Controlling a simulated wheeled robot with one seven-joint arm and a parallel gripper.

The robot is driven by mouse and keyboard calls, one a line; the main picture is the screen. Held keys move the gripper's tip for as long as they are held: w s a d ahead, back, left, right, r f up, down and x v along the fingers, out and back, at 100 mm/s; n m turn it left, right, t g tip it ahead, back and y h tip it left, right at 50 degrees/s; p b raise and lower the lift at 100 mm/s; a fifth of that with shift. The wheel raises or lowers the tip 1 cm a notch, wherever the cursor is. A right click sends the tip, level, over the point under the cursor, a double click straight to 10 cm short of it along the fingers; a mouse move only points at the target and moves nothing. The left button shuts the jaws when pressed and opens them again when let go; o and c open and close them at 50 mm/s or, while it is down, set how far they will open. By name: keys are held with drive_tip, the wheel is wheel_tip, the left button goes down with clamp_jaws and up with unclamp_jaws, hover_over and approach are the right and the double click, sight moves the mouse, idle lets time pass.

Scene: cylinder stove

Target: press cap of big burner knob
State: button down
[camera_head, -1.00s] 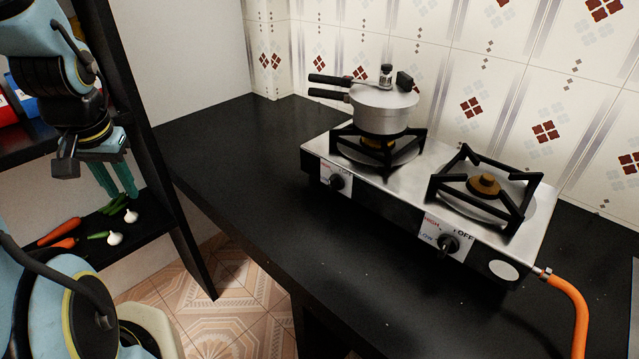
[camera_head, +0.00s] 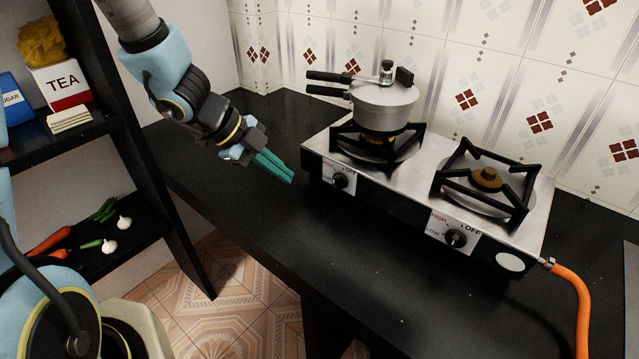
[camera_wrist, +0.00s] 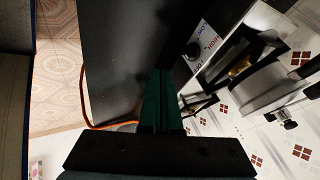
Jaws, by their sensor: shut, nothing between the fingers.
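The two-burner steel stove (camera_head: 415,190) stands on the black counter, with two black front knobs. The left knob (camera_head: 340,180) is below the burner with the pot; the right knob (camera_head: 456,238) is below the bare burner (camera_head: 487,178). I cannot tell which burner is the big one. My gripper (camera_head: 291,178) has its teal fingers shut and empty, above the counter just left of the stove and apart from the left knob. In the wrist view the fingertips (camera_wrist: 160,74) point along the counter, and a knob (camera_wrist: 193,48) shows to their right.
A pressure cooker (camera_head: 382,105) sits on the left burner, its handles pointing left. An orange hose (camera_head: 578,300) leaves the stove's right end. A dark shelf (camera_head: 150,150) with vegetables and boxes stands at left. The counter (camera_head: 350,270) in front of the stove is clear.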

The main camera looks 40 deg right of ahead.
sight(333, 187)
drive_tip(key=shift+s, duration=0.2)
drive_tip(key=shift+f, duration=0.1)
drive_tip(key=b+x, duration=0.3)
drive_tip(key=x, duration=0.7)
drive_tip(key=shift+s+f, duration=0.1)
drive_tip(key=shift+f, duration=0.05)
drive_tip(key=d, duration=0.1)
drive_tip(key=d+p, duration=0.1)
drive_tip(key=w+d+p, duration=0.1)
drive_tip(key=shift+r, duration=0.4)
drive_tip(key=shift+w+d+f, duration=0.1)
drive_tip(key=shift+w+d, duration=0.05)
drive_tip(key=shift+d, duration=0.25)
